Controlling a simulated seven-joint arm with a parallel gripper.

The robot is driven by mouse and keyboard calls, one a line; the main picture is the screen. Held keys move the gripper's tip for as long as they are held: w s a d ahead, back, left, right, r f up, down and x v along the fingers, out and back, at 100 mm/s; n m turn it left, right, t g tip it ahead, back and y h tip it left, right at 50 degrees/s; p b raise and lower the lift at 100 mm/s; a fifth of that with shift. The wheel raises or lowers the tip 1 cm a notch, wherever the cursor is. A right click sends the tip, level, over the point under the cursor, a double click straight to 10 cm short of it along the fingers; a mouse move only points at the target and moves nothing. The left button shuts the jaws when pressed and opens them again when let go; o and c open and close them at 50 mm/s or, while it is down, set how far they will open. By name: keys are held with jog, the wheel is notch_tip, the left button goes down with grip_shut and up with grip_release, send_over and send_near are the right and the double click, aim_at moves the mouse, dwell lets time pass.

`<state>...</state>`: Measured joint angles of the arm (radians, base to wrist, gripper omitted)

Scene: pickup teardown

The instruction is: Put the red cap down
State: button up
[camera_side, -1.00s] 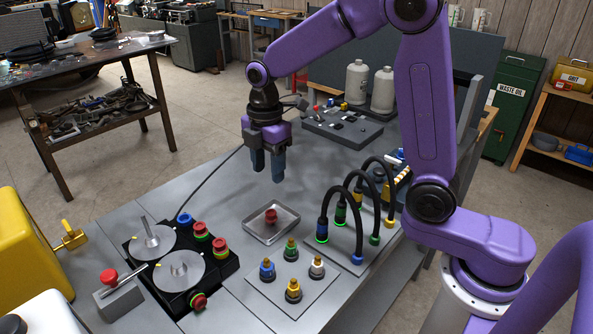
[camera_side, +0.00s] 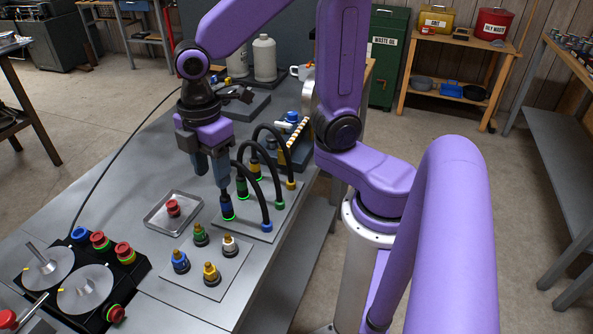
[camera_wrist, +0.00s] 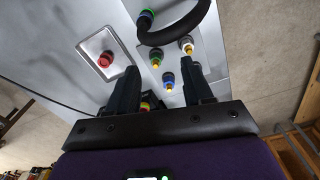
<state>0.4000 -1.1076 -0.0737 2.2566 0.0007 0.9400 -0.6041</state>
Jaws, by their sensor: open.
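A small red cap (camera_side: 173,207) sits in a shallow metal tray (camera_side: 152,222) on the grey bench. In the wrist view the red cap (camera_wrist: 105,60) shows in the tray, left of the fingers. My gripper (camera_side: 211,178) is open and empty, fingers pointing down, above the bench. In the side view it appears right of and behind the tray, near the hose plugs. In the wrist view my gripper (camera_wrist: 159,66) has its two fingers well apart, with nothing held between them.
Black hoses (camera_side: 270,165) arch over a plate right of the tray. A plate with several coloured connectors (camera_side: 210,273) lies in front of it. A black fixture (camera_side: 130,267) with metal discs and more red caps stands front left. White bottles (camera_side: 264,60) stand at the back.

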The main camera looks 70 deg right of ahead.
jog(key=s+d+m, duration=0.1)
jog(key=s+d, duration=0.1)
jog(key=s, duration=0.5)
jog(key=s+d+f+m, duration=0.1)
jog(key=s+d, duration=0.2)
jog(key=s, duration=0.4)
jog(key=shift+s+d, duration=0.15)
jog(key=shift+s, duration=0.15)
